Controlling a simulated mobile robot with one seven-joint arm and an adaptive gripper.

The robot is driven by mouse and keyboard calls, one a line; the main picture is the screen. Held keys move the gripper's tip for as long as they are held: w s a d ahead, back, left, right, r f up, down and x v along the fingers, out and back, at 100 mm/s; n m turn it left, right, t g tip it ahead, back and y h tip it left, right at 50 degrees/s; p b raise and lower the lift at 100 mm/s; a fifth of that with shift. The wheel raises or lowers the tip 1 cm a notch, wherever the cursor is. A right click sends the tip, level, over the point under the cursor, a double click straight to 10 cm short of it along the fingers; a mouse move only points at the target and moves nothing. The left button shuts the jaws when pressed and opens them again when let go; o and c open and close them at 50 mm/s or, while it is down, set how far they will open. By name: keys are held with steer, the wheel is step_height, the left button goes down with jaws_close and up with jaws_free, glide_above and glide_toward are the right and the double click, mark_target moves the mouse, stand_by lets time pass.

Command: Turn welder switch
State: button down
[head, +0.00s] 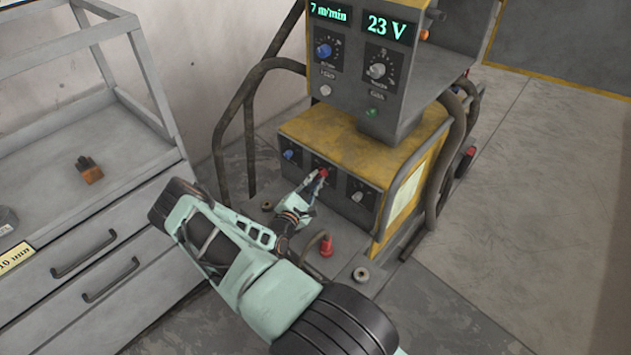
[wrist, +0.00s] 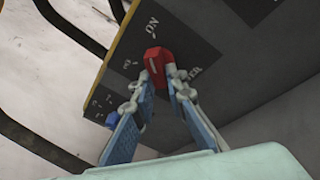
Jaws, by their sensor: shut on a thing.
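The welder (head: 340,130) is a yellow and grey machine with a lower front panel. Its red switch knob (head: 323,173) sits in the middle of that panel, and it also shows in the wrist view (wrist: 156,62), with "ON" lettering above it and partly hidden "...ER" lettering at its right. My gripper (head: 314,182) reaches the panel from the front left. In the wrist view its two fingertips (wrist: 160,82) are on either side of the red knob, shut on it. The lower part of the knob is hidden between the fingers.
A red-capped connector (head: 326,246) stands below. Thick cables (head: 232,120) loop at the left. A grey drawer cabinet (head: 90,230) stands left; the floor at right (head: 530,220) is clear.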

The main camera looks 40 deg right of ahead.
steer(key=shift+m, duration=0.5)
steer(key=c, duration=1.9)
jaws_free()
steer(key=shift+c, duration=0.2)
steer(key=v, duration=1.2)
